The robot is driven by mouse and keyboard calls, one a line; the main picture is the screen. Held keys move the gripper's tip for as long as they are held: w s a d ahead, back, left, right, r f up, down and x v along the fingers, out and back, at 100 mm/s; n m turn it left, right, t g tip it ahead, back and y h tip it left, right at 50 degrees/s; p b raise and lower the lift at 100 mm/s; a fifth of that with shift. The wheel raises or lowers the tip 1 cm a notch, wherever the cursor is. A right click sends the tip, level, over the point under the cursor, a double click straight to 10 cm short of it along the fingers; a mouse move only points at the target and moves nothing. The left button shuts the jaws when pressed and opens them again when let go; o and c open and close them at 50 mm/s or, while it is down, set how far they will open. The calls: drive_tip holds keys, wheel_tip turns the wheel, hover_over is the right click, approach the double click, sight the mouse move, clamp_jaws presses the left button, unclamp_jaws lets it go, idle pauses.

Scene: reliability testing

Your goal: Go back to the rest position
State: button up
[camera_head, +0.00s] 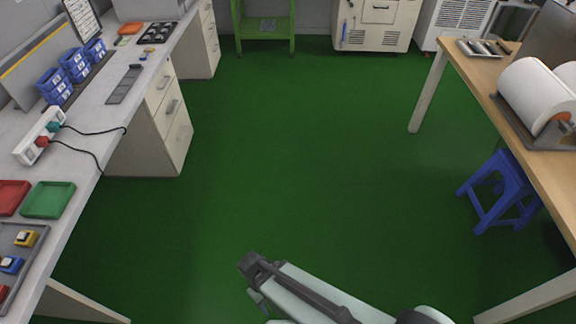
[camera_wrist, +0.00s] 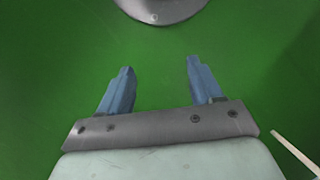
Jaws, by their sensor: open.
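My gripper (camera_wrist: 158,85) shows in the wrist view with its two blue-grey fingers spread apart. It is open, and only green floor (camera_wrist: 160,60) shows between the fingers. In the head view my arm reaches in from the bottom edge, low and right of centre, over the green floor (camera_head: 270,150). The gripper is apart from both tables and touches nothing that I can see.
The left bench (camera_head: 85,140) holds a power strip (camera_head: 40,135), a red tray (camera_head: 12,196), a green tray (camera_head: 48,200) and blue bins (camera_head: 75,65). A wooden table (camera_head: 480,90) with a white roll (camera_head: 540,92) and a blue stool (camera_head: 500,190) stand right. The middle floor is clear.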

drive_tip(key=s+d+f+m+g+y, duration=0.1)
drive_tip(key=d+m, duration=0.3)
drive_tip(key=d, duration=0.7)
drive_tip(key=s+d+f+m+g+y, duration=0.2)
drive_tip(key=d+m, duration=0.3)
drive_tip(key=d, duration=0.7)
drive_tip(key=shift+f+g, duration=0.3)
drive_tip(key=shift+f, duration=0.6)
idle(0.7)
